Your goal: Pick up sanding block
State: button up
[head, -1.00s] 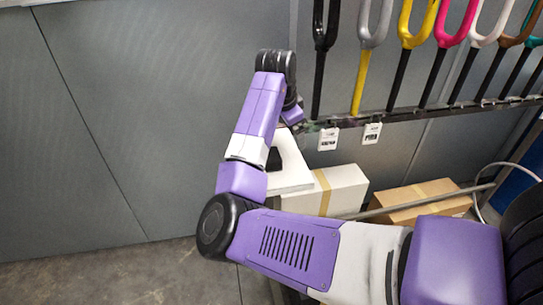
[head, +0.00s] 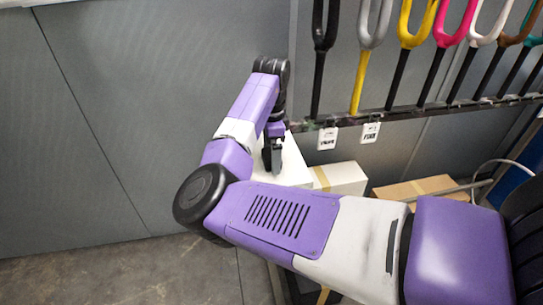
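My gripper (head: 274,168) is small and dark at the end of my purple and white arm. It points down in front of a white surface (head: 292,172) below the fork rack. Its fingers are too small and partly hidden by my arm, so I cannot tell whether they are open or shut. I cannot make out a sanding block; my arm covers much of the area around the gripper.
Several coloured bicycle forks, one of them pink (head: 451,22), hang on a dark rail (head: 410,114) along the grey wall. White tags hang below it. A taped white box (head: 342,178) and a cardboard box (head: 415,189) stand beneath. Bare floor (head: 120,272) shows at lower left.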

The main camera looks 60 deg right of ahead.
jog(key=shift+f, duration=0.35)
jog(key=shift+c, duration=0.4)
jog(key=c, duration=1.5)
jog(key=shift+o, duration=0.2)
jog(key=shift+r, duration=0.15)
notch_tip(320, 180, up, 20)
jog(key=b, duration=0.1)
